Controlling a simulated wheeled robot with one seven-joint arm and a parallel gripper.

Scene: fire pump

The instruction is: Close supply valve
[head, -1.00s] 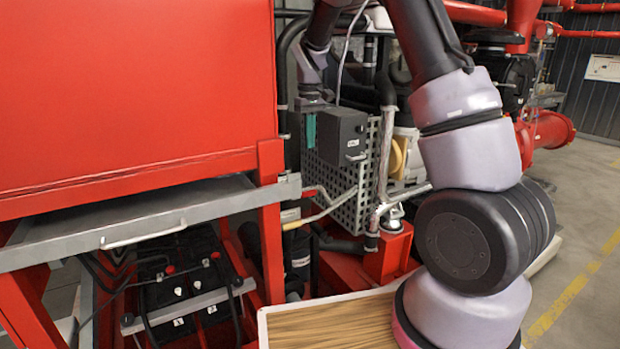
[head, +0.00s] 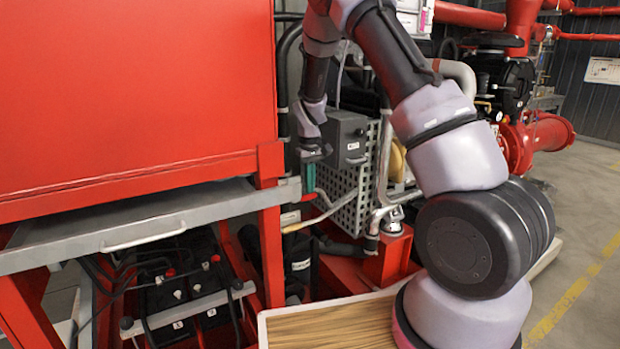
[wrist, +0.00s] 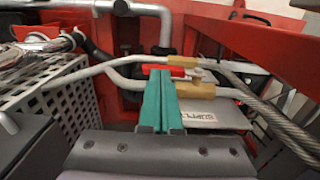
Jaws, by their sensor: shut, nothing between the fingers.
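In the wrist view, a small red valve handle (wrist: 176,72) lies at two brass fittings on thin grey pipes. A plate lettered SUPPLY (wrist: 200,117) sits just below the nearer brass fitting (wrist: 195,90). My gripper (wrist: 160,78) has teal fingers, shut together and empty. Its tips overlap the left end of the red handle in the picture; I cannot tell whether they touch. In the head view my gripper (head: 309,182) points down between the red frame and the grey box. The valve is mostly hidden there.
A perforated metal guard (wrist: 62,90) stands close on the left in the wrist view, with red frame bars (wrist: 265,50) on the right. A braided hose (wrist: 270,110) runs past the plate. In the head view, a dark grey box (head: 347,138) is right beside my gripper.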

